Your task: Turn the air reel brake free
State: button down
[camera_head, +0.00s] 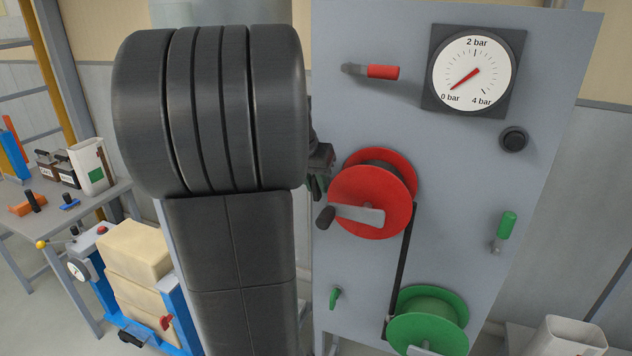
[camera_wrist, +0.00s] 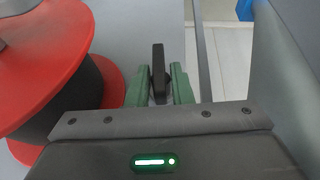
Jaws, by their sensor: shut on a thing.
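A red reel (camera_head: 372,195) with a grey crank and dark knob is mounted on the grey panel; its flange also fills the left of the wrist view (camera_wrist: 45,60). My gripper (camera_head: 318,180) is at the panel just left of this reel, partly hidden by my arm. In the wrist view my gripper's green fingers (camera_wrist: 160,85) are closed on both sides of a dark upright lever (camera_wrist: 158,58), to the right of the reel there. The lever's base is hidden. I cannot tell from any label which reel is for air.
A green reel (camera_head: 428,318) sits lower on the panel, with a green lever (camera_head: 336,297) to its left. A gauge (camera_head: 473,72) reads near 0 bar. A red-handled valve (camera_head: 382,72) and a green handle (camera_head: 508,226) stick out. A bench (camera_head: 115,192) stands left.

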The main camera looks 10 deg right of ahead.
jog(key=shift+w+a+g+h, duration=0.1)
jog(key=shift+g+h, duration=0.3)
jog(key=shift+h, duration=0.3)
jog(key=c, duration=1.5)
grip_release()
notch_tip(320, 180, up, 10)
jog(key=shift+r, duration=0.1)
